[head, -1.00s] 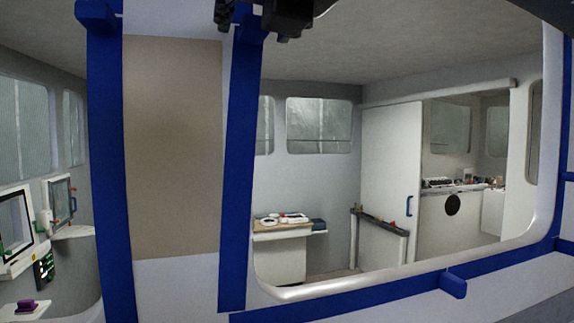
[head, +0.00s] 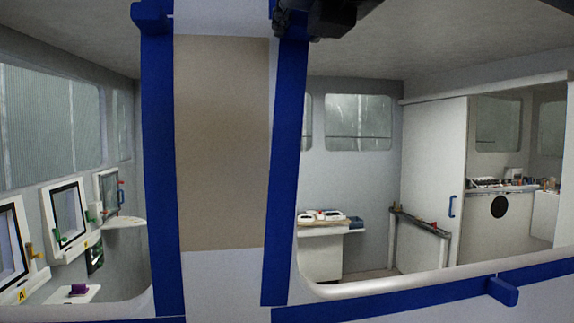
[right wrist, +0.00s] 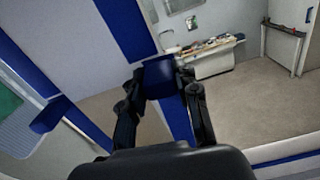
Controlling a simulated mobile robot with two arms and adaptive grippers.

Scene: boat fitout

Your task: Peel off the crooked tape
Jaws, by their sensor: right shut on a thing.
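A long blue tape strip (head: 285,180) runs down the right side of a tan panel. It slants a little, its lower end leaning left. My right gripper (head: 284,17) is at its top end and partly hides it. In the right wrist view, the fingertips are shut on a blue tab (right wrist: 158,76), with the strip (right wrist: 177,121) running below it between the fingers. I cannot tell whether any of the strip has lifted. Another blue strip (head: 160,180), with a tab at its top (head: 151,16), runs down the panel's left side. My left gripper is not in view.
The tan panel (head: 222,140) is on a white wall between two window openings. Another blue strip (head: 420,290) with a tab (head: 503,290) follows the right opening's lower edge. Beyond the openings are a counter (head: 320,255) and a white door (head: 433,180).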

